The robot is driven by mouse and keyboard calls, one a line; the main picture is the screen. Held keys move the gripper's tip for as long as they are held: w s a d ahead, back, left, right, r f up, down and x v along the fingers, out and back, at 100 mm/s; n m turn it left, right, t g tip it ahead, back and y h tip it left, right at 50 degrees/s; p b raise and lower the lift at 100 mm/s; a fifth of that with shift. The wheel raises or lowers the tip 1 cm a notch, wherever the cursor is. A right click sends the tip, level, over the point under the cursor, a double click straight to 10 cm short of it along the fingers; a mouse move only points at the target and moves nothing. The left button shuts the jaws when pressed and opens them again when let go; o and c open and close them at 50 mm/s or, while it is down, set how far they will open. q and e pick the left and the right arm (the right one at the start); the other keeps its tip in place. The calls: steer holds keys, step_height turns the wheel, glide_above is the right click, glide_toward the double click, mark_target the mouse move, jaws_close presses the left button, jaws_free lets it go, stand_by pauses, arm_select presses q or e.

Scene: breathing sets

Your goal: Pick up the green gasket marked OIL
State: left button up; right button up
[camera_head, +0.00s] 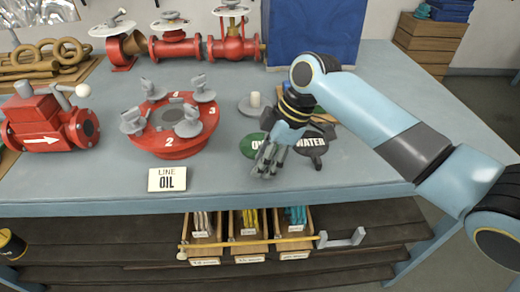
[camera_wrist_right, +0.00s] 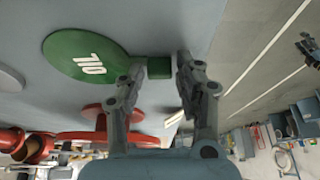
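The green gasket (camera_head: 255,142) lies flat on the blue-grey table, partly hidden by my right gripper in the head view. In the right wrist view it is a green disc (camera_wrist_right: 78,58) with white OIL lettering and a small green tab (camera_wrist_right: 160,68) on one side. My right gripper (camera_head: 266,168) points down at it. In the right wrist view its fingers (camera_wrist_right: 160,68) are apart, one on each side of the tab, with no clear contact. A dark gasket marked WATER (camera_head: 313,145) lies just right of the green one. My left gripper is not in view.
A red round flange fixture (camera_head: 165,146) with grey clamps stands left of the gripper. A card reading LINE OIL (camera_head: 167,179) stands at the front edge. Red valves (camera_head: 235,48) and a blue box (camera_head: 312,30) are behind. Wooden bins (camera_head: 248,225) sit below.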

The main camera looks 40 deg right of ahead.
jaws_close()
steer(key=shift+r, duration=0.1)
